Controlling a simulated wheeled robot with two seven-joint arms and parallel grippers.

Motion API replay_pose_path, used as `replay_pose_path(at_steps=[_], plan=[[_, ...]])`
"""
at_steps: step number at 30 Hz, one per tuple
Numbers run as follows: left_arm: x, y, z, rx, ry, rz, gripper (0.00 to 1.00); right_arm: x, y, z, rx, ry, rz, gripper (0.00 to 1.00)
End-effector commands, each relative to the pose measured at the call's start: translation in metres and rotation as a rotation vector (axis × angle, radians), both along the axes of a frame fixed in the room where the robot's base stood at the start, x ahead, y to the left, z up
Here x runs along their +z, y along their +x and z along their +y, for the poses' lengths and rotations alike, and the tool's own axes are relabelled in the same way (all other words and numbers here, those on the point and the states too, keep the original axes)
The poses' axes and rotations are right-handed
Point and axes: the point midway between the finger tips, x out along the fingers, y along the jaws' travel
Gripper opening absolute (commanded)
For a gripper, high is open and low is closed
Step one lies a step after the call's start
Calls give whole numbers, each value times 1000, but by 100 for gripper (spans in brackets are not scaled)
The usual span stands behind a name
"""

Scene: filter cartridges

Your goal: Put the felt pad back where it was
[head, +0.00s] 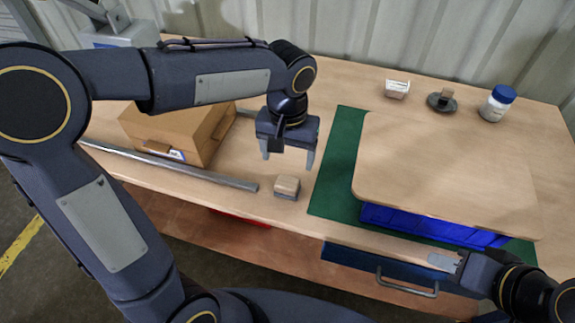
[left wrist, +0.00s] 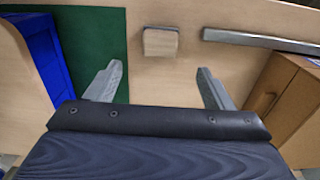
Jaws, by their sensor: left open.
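A small block (head: 287,187) with a pale wooden top and a grey lower part lies on the table near its front edge; it looks like the felt pad, though I cannot be sure. It also shows in the left wrist view (left wrist: 160,43), beyond and between my fingertips. My left gripper (head: 288,156) is open and empty above the table, behind the block and apart from it. My right gripper (head: 446,262) is at the front right, by the table edge; its jaws are not clear.
A green mat (head: 335,170) carries a blue crate (head: 425,224) covered by a wooden board (head: 440,165). A cardboard box (head: 200,135) and a metal bar (head: 180,168) lie left. A small pale container (head: 397,88), a dark disc with a knob (head: 442,102) and a blue-lidded jar (head: 496,105) stand behind.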

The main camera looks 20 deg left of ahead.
Motion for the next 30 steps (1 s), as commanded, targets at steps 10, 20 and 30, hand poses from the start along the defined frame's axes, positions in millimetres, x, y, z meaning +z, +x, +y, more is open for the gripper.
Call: replay_pose_path(at_steps=[10,20,30], plan=[[16,-5,6,6,-10,-7,75,2,0,0,0,0,0,36],[30,-94,80,94,-221,-197,75,1,0,0,0,0,0,36],[10,-159,93,174,-369,-445,75,2,0,0,0,0,0,36]])
